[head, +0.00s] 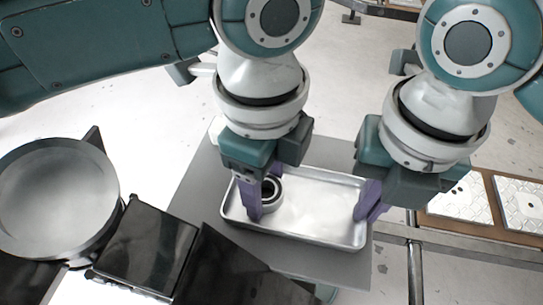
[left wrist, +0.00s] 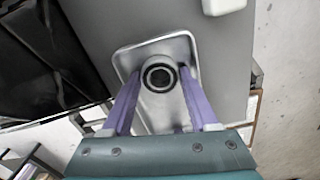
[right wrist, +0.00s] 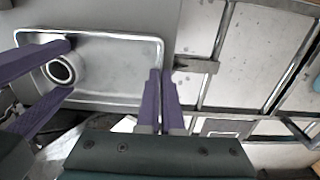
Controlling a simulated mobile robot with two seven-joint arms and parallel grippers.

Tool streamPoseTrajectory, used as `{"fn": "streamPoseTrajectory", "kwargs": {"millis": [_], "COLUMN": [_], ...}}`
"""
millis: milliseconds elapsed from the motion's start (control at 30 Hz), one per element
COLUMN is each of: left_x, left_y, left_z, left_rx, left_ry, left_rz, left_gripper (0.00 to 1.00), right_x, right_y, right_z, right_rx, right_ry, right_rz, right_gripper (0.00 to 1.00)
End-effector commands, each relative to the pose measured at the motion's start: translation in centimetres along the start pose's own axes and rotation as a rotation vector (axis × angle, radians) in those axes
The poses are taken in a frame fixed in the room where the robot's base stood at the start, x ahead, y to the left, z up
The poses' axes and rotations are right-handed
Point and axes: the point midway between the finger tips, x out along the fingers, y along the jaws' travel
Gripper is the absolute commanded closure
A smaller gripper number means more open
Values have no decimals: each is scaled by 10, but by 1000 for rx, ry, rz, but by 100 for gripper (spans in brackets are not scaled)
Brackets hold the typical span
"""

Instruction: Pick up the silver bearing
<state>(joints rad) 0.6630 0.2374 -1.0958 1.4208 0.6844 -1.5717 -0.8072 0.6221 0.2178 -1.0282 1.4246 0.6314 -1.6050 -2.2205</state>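The silver bearing (head: 272,195), a thick ring with a dark bore, stands in the left end of a shallow metal tray (head: 300,239). It also shows in the left wrist view (left wrist: 160,77) and the right wrist view (right wrist: 61,70). My left gripper (head: 262,200) is open, its purple fingers reaching down into the tray on either side of the bearing. I cannot tell whether they touch it. My right gripper (right wrist: 161,74) has its fingers close together, one on each side of the tray's right wall, pinching it.
The tray rests on a grey table (head: 195,190). A round metal dish (head: 55,195) and black boxes (head: 145,245) stand at the left, near the table. White patterned panels (head: 520,203) lie at the right beyond a metal rail. The rest of the tray floor is empty.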

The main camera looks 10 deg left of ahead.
Motion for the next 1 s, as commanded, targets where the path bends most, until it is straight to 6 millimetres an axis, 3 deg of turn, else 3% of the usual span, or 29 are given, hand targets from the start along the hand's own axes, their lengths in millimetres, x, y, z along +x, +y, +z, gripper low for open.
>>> {"fn": "streamPoseTrajectory", "kwargs": {"millis": [67,500,833,1000], "left_x": [0,0,-5,-32], "left_y": [0,0,-1,-2], "left_z": [0,0,0,0], "left_rx": [0,0,0,1], "left_ry": [0,0,1,2], "left_rz": [0,-1,-3,-6], "left_gripper": [50,99,100,100], "right_x": [0,0,0,0], "right_y": [0,0,0,0], "right_z": [0,0,0,0], "right_rx": [0,0,0,0], "right_ry": [0,0,0,0], "right_rz": [0,0,0,0], "right_gripper": [100,100,100,100]}}
